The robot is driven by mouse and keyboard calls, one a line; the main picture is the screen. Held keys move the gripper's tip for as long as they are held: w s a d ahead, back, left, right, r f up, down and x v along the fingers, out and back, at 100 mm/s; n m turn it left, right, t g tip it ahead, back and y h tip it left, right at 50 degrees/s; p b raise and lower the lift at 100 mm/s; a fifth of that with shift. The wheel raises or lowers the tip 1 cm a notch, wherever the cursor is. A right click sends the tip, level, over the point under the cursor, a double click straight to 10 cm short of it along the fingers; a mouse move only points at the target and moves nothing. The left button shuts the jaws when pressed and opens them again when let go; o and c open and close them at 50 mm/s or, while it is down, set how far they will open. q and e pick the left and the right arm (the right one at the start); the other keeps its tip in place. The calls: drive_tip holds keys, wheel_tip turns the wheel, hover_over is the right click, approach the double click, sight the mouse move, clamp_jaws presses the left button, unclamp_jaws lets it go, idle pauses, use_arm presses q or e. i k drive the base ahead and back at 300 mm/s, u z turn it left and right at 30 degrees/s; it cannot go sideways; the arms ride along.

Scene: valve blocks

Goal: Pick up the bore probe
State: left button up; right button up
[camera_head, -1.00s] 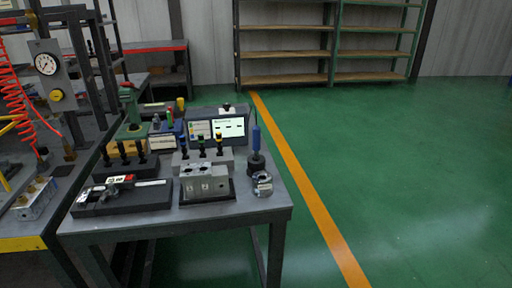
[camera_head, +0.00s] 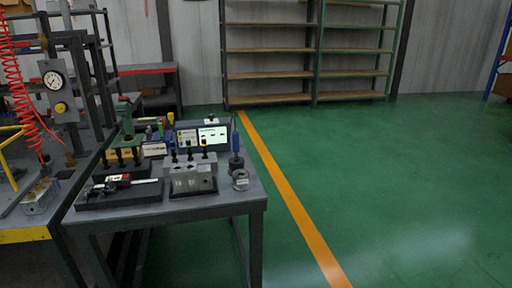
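The bore probe is most likely the slim tool with a blue handle (camera_head: 235,140). It stands upright in a dark round base (camera_head: 236,163) near the right edge of the grey table (camera_head: 235,197). A metal ring (camera_head: 240,180) sits just in front of it. A grey valve block (camera_head: 192,179) with bores rests on a dark plate to its left. Neither of my grippers shows in this view.
A caliper (camera_head: 118,183) lies on a black block at the table's left. A lit screen (camera_head: 212,136) stands at the back. A press with a dial gauge (camera_head: 54,81) is on the left bench. Green floor is open to the right.

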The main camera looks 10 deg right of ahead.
sight(235, 133)
drive_tip(key=u, duration=0.05)
drive_tip(key=i, duration=1.1)
drive_tip(key=u, duration=0.6)
